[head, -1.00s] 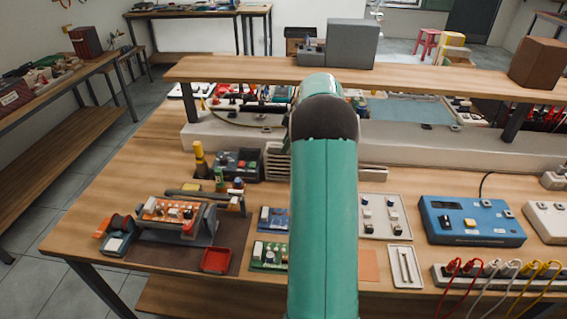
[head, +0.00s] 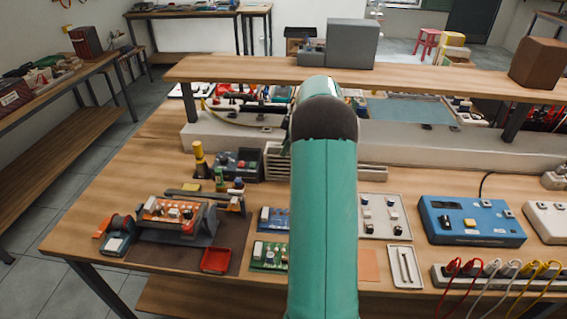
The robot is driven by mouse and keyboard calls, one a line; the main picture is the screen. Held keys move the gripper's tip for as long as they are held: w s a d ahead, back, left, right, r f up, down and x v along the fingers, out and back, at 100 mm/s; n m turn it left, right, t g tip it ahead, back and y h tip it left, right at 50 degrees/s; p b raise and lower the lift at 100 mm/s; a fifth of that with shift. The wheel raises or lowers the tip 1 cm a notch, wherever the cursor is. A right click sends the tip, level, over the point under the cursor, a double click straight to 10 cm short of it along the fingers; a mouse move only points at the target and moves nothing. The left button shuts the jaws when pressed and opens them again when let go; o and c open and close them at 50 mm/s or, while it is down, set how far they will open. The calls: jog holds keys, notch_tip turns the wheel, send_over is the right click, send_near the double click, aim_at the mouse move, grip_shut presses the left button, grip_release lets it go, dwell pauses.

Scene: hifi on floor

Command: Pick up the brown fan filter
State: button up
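I cannot make out a thing that is clearly the brown fan filter. A beige slatted object (head: 277,160) stands on the workbench, partly hidden behind my arm, and I cannot tell whether it is the filter. A plain brown box (head: 538,62) sits on the raised shelf at the right. My green arm fills the middle of the head view and reaches forward over the bench. My gripper is hidden beyond the arm.
The wooden workbench (head: 115,215) holds a circuit board in a stand (head: 172,213), a red tray (head: 216,260), a blue instrument (head: 470,220) and a grey tray (head: 385,216). The raised shelf (head: 240,70) spans the back and carries a grey box (head: 352,43).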

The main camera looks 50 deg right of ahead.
jog(key=shift+c, duration=0.2)
grip_shut()
jog(key=shift+r, duration=0.15)
notch_tip(320, 180, up, 25)
dwell(1.6)
jog(key=shift+r, duration=0.1)
